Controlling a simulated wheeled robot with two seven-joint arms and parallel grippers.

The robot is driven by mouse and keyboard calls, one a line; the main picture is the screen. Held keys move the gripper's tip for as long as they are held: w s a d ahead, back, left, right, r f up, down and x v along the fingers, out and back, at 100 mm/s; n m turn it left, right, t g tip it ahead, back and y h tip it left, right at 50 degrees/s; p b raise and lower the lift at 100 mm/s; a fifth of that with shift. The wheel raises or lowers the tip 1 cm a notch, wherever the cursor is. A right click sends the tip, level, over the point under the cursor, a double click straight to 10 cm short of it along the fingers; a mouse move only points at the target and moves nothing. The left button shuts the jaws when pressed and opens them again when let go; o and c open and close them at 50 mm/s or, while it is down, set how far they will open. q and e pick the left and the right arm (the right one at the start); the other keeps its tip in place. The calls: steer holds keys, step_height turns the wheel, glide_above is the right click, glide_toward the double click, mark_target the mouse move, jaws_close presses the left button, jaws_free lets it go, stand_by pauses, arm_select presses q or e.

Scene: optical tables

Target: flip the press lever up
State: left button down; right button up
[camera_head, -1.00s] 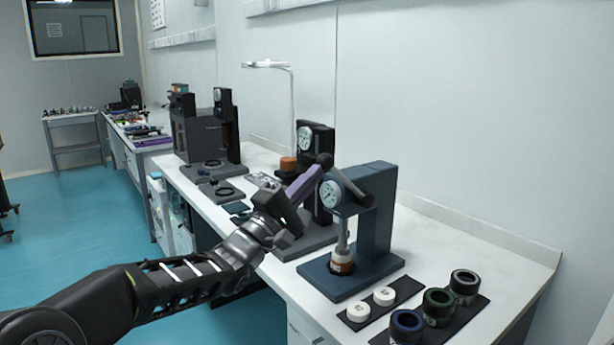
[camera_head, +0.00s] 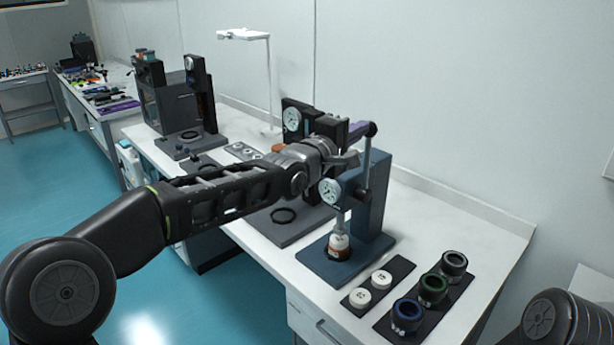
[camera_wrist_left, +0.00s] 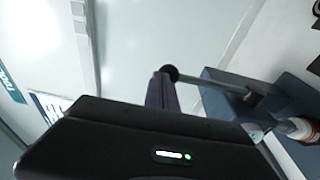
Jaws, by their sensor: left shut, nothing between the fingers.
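The blue press (camera_head: 371,215) stands on the white bench. It has a round dial and a white and orange piece under its ram. Its lever (camera_head: 366,178) is a thin grey rod with a dark ball knob (camera_head: 371,129), and it points nearly straight up. My left gripper (camera_head: 360,129) has purple fingers, shut and empty, with the tips right beside the knob. In the left wrist view the purple fingers (camera_wrist_left: 162,92) end next to the knob (camera_wrist_left: 171,72); whether they touch is unclear. The lever rod runs right from there to the press. My right gripper is out of view.
A dark press (camera_head: 292,118) stands behind my left arm. In front of the blue press lie a mat with two white discs (camera_head: 371,290) and a tray with blue, green and black rings (camera_head: 433,288). The bench's right end is clear.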

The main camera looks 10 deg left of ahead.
mark_target(372, 125)
arm_select(q)
steer(key=w+d, duration=0.3)
steer(key=shift+w+r, duration=0.1)
steer(key=shift+r, duration=0.2)
steer(key=shift+x, duration=1.1)
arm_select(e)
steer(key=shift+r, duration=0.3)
arm_select(q)
steer(key=shift+d, duration=0.1)
